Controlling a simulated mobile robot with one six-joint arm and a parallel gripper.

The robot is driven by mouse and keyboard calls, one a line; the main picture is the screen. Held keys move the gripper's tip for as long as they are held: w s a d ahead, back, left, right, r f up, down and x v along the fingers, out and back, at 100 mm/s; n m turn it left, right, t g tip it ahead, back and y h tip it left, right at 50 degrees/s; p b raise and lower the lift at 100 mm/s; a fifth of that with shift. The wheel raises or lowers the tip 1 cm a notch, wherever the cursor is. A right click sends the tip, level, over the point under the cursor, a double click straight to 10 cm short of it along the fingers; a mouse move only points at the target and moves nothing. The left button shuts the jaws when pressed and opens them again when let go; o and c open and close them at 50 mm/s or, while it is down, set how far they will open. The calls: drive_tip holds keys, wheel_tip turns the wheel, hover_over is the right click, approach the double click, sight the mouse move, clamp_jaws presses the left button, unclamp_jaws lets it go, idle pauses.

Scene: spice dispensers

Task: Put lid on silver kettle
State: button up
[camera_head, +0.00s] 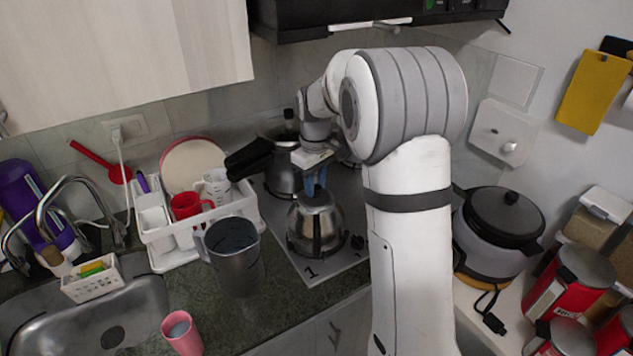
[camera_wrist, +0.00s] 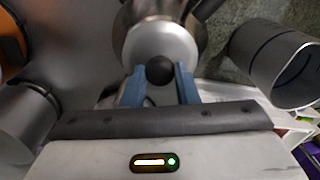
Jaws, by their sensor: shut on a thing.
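The silver kettle (camera_head: 316,228) stands on the stove plate, its round body below my gripper. My gripper (camera_head: 316,186) points down at the kettle's top, with its blue fingers shut. In the wrist view, my gripper (camera_wrist: 159,84) has its blue fingers either side of the black knob (camera_wrist: 159,69) of a shiny silver lid (camera_wrist: 160,44). The lid lies over the kettle top in that view. I cannot tell whether the lid touches the kettle's rim or is just above it.
A grey metal pitcher (camera_head: 233,262) stands left of the kettle, also in the wrist view (camera_wrist: 279,62). Another pot (camera_head: 284,180) is behind. A white dish rack (camera_head: 160,258) is left. A black-lidded cooker (camera_head: 497,235) is right of my arm.

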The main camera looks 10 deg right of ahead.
sight(316, 187)
drive_tip(key=shift+f, duration=0.25)
drive_tip(key=o, duration=1)
drive_tip(key=shift+o, duration=0.8)
drive_tip(key=o, duration=0.4)
drive_tip(key=shift+c, duration=0.2)
drive_tip(key=shift+r, duration=0.1)
drive_tip(key=shift+r+p, duration=2.4)
drive_tip(key=shift+r, duration=1.05)
